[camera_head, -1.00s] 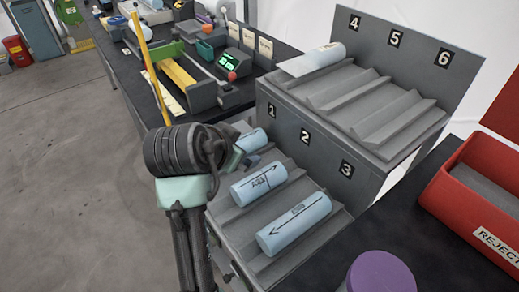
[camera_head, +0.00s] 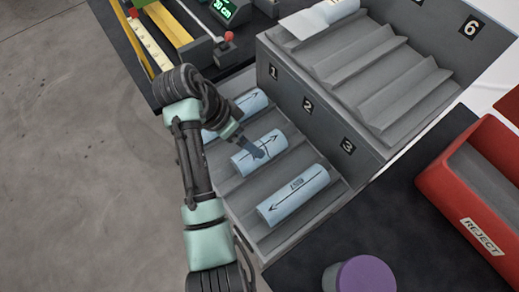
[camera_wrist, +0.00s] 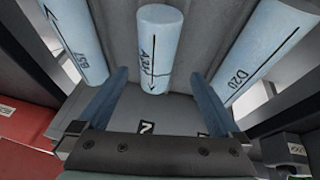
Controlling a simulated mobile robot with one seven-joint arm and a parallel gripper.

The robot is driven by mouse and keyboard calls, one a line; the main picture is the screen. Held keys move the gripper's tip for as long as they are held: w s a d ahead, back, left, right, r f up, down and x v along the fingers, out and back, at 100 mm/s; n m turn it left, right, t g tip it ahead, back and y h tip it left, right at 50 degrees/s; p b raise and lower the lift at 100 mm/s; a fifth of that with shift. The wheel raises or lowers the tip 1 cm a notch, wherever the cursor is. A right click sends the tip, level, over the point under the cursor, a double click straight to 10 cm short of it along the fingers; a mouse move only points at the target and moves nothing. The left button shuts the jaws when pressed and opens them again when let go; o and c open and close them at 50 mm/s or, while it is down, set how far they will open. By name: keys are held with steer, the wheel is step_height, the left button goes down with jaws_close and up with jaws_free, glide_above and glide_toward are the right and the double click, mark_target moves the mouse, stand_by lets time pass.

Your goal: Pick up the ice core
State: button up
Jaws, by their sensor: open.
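Three pale blue ice cores lie in the lower rack (camera_head: 225,178), one each in slots 1, 2 and 3. The slot 2 core (camera_head: 246,160) has a black arrow and a label that seems to start with A3. My gripper (camera_head: 262,150) is over it, open and empty. In the wrist view, this core (camera_wrist: 160,38) lies between and beyond the open fingers of my gripper (camera_wrist: 157,73); I cannot tell if they touch it. The slot 1 core (camera_head: 250,101), marked D20 in the wrist view (camera_wrist: 262,45), and the slot 3 core (camera_head: 293,196) lie on either side.
Another pale cylinder (camera_head: 338,9) lies in the upper rack (camera_head: 375,75) with a white sheet beside it. A red REJECT box (camera_head: 445,180) is at the right. A purple round object (camera_head: 366,275) stands on the dark table in front. Instruments crowd the bench behind.

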steer(key=shift+s+x, duration=0.15)
steer(key=shift+x, duration=1.45)
steer(key=shift+s+x, duration=0.15)
steer(key=shift+x, duration=1.45)
steer(key=shift+d, duration=0.1)
steer(key=shift+c, duration=0.2)
steer(key=shift+r, duration=0.1)
jaws_close()
